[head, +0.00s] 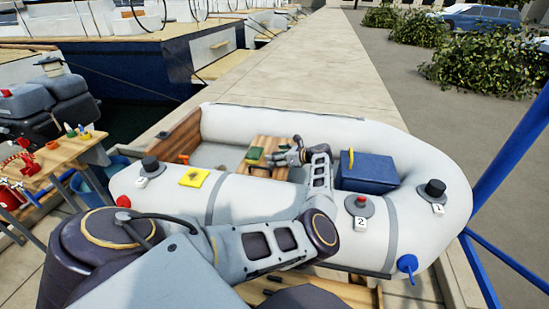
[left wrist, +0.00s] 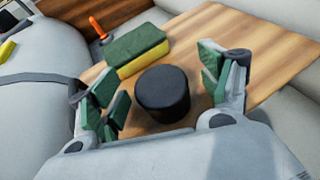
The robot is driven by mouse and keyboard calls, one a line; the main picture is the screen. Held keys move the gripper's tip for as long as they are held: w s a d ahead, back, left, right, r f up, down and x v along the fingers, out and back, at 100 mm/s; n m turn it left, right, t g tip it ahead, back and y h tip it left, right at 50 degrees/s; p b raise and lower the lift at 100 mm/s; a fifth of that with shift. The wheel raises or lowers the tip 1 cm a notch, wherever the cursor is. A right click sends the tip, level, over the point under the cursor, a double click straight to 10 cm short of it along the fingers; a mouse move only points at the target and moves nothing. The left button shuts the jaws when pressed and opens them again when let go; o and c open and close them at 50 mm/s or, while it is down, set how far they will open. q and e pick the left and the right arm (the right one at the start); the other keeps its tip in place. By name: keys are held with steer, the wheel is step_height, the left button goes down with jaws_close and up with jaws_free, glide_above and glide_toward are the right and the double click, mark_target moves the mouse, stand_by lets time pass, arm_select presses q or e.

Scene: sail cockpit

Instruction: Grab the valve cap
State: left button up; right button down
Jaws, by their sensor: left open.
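A black round cap (left wrist: 163,92) stands on the wooden thwart (left wrist: 262,40), in the middle of the left wrist view. My left gripper (left wrist: 160,85) is open, with one green-padded finger on each side of the cap and a visible gap to each. In the head view my left gripper (head: 288,155) reaches over the boat's tube to the thwart; I cannot make out the cap there. Valve 2 (head: 361,203) on the near tube shows a red top, while valve 1 (head: 435,188) and the left valve (head: 150,165) have black caps. My right gripper is not in view.
A green and yellow sponge (left wrist: 137,48) lies on the thwart just beyond the cap. A blue box (head: 368,172) stands right of my left gripper. A yellow cloth (head: 194,177) lies on the white tube (head: 260,194). A wooden tool table (head: 60,158) stands at left.

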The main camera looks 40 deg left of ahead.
arm_select(q)
steer(key=shift+c, duration=0.3)
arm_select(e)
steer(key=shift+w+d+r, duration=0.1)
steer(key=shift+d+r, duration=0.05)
arm_select(q)
steer(key=c, duration=1)
steer(key=shift+r, duration=0.15)
